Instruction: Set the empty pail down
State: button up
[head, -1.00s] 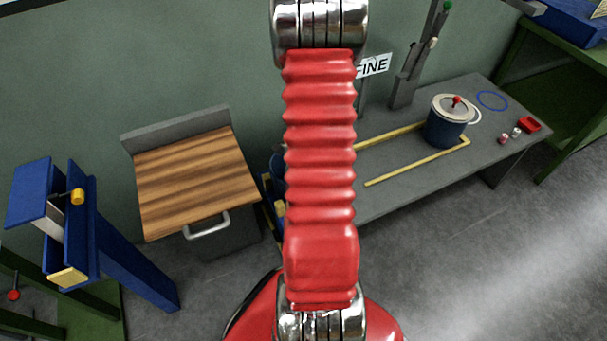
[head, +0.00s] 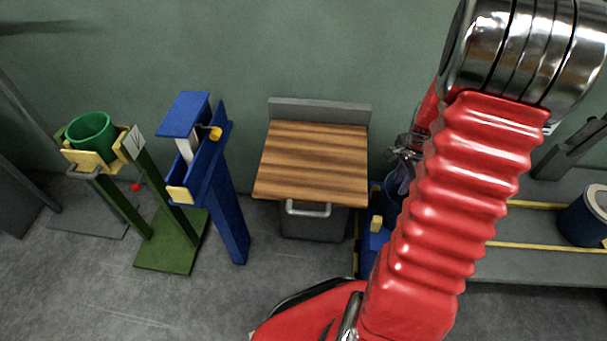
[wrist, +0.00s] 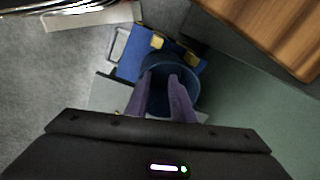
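A dark blue pail (wrist: 153,68) shows beyond my fingers in the wrist view. In the head view the blue pail (head: 391,186) stands right of the wooden board, partly hidden by my arm. My gripper (wrist: 159,78) has its two purple fingers apart, with their tips over the pail's mouth. A dark gap shows between them, and I see no part of the pail pinched in it. The bottom of the pail is hidden.
A blue base with yellow blocks (wrist: 130,65) lies by the pail. A wooden-topped bench (head: 313,165) stands left of it. Further left are a blue stand (head: 222,180) and a green pail (head: 90,135) on a stand. A lidded blue pot (head: 580,222) is on the right.

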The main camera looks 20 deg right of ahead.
jog(key=w+a+r+n+t, duration=0.1)
jog(key=w+a+r+n, duration=0.1)
jog(key=a+r+n, duration=0.5)
jog(key=w+a+r+n+t, duration=0.1)
jog(key=w+a+r+n, duration=0.15)
jog(key=a+r, duration=0.8)
jog(key=s+a+r+n+t, duration=0.1)
jog(key=s+a+r+n, duration=0.3)
jog(key=a, duration=0.3)
jog(key=s+a+r+n+t, duration=0.1)
jog(key=s+a+r+n, duration=0.3)
jog(key=a+n, duration=0.3)
jog(key=shift+s+a+r+t+y, duration=0.15)
jog(key=shift+s+a+t+y, duration=0.2)
jog(key=shift+s+a, duration=0.45)
jog(key=shift+d, duration=0.15)
